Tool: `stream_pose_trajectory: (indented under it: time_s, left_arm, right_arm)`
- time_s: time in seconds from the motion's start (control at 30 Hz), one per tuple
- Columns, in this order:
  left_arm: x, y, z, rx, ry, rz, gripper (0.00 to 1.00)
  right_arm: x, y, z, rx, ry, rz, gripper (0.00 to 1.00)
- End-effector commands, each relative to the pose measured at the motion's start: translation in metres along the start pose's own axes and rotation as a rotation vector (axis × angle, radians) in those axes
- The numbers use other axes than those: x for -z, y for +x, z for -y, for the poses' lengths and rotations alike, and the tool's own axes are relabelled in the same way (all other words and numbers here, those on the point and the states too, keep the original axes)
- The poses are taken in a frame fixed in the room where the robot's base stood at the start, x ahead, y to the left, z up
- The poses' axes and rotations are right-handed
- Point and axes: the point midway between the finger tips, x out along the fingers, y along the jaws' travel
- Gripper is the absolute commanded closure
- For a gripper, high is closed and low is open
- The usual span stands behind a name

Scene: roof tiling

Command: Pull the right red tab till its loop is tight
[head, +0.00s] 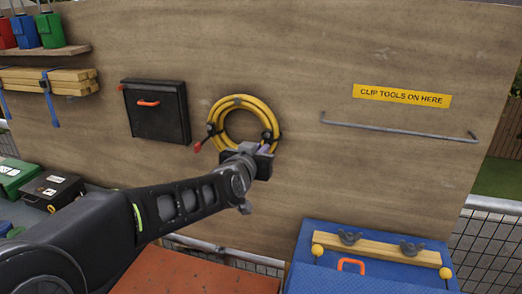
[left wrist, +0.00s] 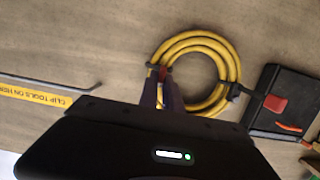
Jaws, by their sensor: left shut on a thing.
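A coiled yellow hose (head: 228,103) hangs on the wooden board, with a dark loop around it at each side. The left red tab (head: 198,147) sticks out low at the coil's left; it also shows in the left wrist view (left wrist: 275,103). My left gripper (head: 264,150) is at the coil's lower right, shut on the right red tab (left wrist: 163,71). The tab is mostly hidden by the gripper in the head view. In the left wrist view the purple fingers (left wrist: 162,88) reach to the coil's edge. I cannot tell how tight the right loop is. My right gripper is not in view.
A black case (head: 156,112) with an orange handle is on the board left of the coil. A metal rail (head: 395,129) is at right under a yellow sign (head: 401,95). A blue box (head: 375,270) stands below right. The board between coil and rail is clear.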

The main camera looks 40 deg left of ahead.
Motion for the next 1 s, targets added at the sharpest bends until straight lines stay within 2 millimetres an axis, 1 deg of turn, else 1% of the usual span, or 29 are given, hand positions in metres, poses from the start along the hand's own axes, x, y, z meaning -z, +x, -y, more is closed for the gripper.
stream_pose_trajectory:
  time_s: [0.6,0.93,0.97,1.0]
  left_arm:
    - [-0.006,-0.025,0.000,0.000,0.001,0.000,1.00]
    - [-0.006,-0.027,0.000,0.000,0.000,0.001,1.00]
    - [-0.006,-0.027,0.000,0.000,0.000,0.001,0.89]
    - [-0.006,-0.027,0.000,0.000,0.000,0.001,0.86]
  right_arm:
    - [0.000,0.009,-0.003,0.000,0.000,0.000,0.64]
    - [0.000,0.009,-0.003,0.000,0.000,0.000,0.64]
    - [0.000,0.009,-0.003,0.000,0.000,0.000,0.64]
    - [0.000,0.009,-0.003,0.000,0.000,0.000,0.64]
